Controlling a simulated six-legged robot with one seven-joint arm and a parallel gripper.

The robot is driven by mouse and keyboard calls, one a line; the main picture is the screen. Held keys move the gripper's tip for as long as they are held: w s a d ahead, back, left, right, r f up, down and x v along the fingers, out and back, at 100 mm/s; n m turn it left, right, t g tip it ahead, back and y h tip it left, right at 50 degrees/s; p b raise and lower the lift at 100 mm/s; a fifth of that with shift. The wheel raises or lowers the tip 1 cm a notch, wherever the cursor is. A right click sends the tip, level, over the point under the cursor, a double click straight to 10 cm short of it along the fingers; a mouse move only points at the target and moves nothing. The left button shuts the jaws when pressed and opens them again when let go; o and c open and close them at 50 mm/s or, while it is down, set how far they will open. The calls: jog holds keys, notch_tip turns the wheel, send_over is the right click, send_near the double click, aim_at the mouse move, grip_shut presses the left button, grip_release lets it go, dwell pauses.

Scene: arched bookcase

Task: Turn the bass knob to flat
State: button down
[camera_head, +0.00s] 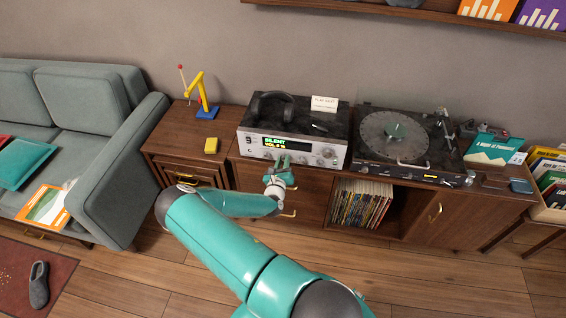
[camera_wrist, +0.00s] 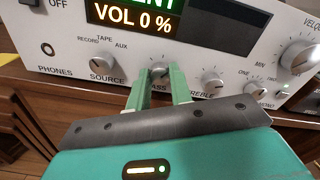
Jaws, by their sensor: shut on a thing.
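The bass knob (camera_wrist: 159,71) is a small silver knob on the amplifier's front, above the partly hidden BASS label in the wrist view. My gripper (camera_wrist: 160,80) has its two green fingers on either side of this knob, shut on it. The knob's pointer is too small to read clearly. The silver amplifier (camera_head: 305,152) stands on the cabinet, its display reading SILENT and VOL 0 %. In the head view my gripper (camera_head: 282,163) is at the amplifier's front and hides the bass knob.
The source knob (camera_wrist: 100,67) is left of the bass knob, and the treble knob (camera_wrist: 212,84) is right of it. A big volume knob (camera_wrist: 299,56) is further right. Headphones (camera_head: 272,105) lie on top of the amplifier. A turntable (camera_head: 400,140) stands to the right.

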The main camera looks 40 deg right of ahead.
jog(key=shift+s+f+n, duration=0.1)
jog(key=shift+n, duration=3.7)
jog(key=c, duration=1.3)
grip_release()
jog(key=shift+o, duration=0.2)
jog(key=shift+a, duration=0.15)
jog(key=v, duration=1.3)
jog(key=shift+s+a, duration=0.2)
